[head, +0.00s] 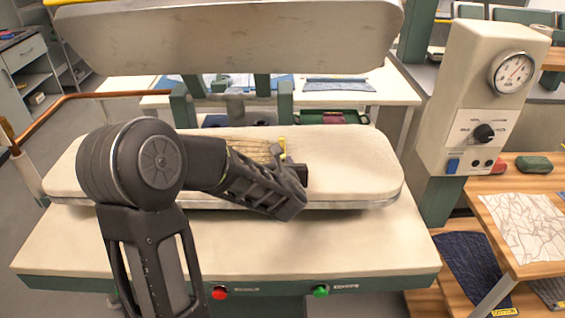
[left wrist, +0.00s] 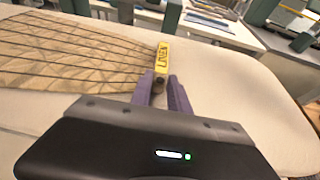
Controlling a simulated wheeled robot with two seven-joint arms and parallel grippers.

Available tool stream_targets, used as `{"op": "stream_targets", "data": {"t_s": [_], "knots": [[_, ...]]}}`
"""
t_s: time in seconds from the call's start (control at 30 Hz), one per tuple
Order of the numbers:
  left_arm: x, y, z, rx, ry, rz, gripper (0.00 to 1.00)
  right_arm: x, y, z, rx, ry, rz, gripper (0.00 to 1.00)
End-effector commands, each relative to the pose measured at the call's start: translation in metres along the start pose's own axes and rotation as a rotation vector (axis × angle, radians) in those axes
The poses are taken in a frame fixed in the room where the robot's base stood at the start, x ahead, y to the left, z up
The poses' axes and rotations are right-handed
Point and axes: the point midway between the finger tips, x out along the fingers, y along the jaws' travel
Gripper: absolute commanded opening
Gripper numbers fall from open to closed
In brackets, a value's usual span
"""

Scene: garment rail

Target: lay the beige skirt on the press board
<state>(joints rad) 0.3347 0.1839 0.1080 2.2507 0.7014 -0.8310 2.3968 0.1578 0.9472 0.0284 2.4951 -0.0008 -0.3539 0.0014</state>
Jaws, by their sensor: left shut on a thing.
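The beige skirt (head: 255,150), pleated with dark lines, is over the padded press board (head: 355,165), mostly hidden behind my left arm in the head view. In the left wrist view the skirt (left wrist: 75,55) looks spread fairly flat across the pale board (left wrist: 235,85). A yellow lettered tag (left wrist: 162,60) is at its right edge, and it also shows in the head view (head: 282,147). My left gripper (left wrist: 160,88) is shut on the skirt's edge by the tag, low at the board. My right gripper is not in view.
The raised upper press plate (head: 235,40) hangs above the board. A control box with a gauge (head: 455,100) stands at the right. Red (head: 220,292) and green (head: 320,291) buttons are on the front edge. A copper pipe (head: 75,98) runs at the left. The board's right end is bare.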

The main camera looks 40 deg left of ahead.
Motion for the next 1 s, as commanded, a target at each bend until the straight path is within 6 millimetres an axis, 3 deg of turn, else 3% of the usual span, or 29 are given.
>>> {"op": "stream_targets", "data": {"t_s": [0.23,0.27,0.5,0.87,1.0], "knots": [[0.001,0.0,-0.002,0.0,-0.002,0.001,0.0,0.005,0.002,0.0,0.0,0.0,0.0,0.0],[0.001,0.0,-0.001,0.0,-0.001,0.001,0.24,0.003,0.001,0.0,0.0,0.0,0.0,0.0],[0.001,0.0,-0.001,0.0,0.0,0.0,0.43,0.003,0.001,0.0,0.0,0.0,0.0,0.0],[-0.001,0.0,0.003,0.0,0.0,0.0,0.43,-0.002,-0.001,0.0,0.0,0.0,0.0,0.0],[-0.015,-0.001,0.001,0.001,-0.003,-0.002,0.43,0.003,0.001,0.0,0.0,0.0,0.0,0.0]]}}
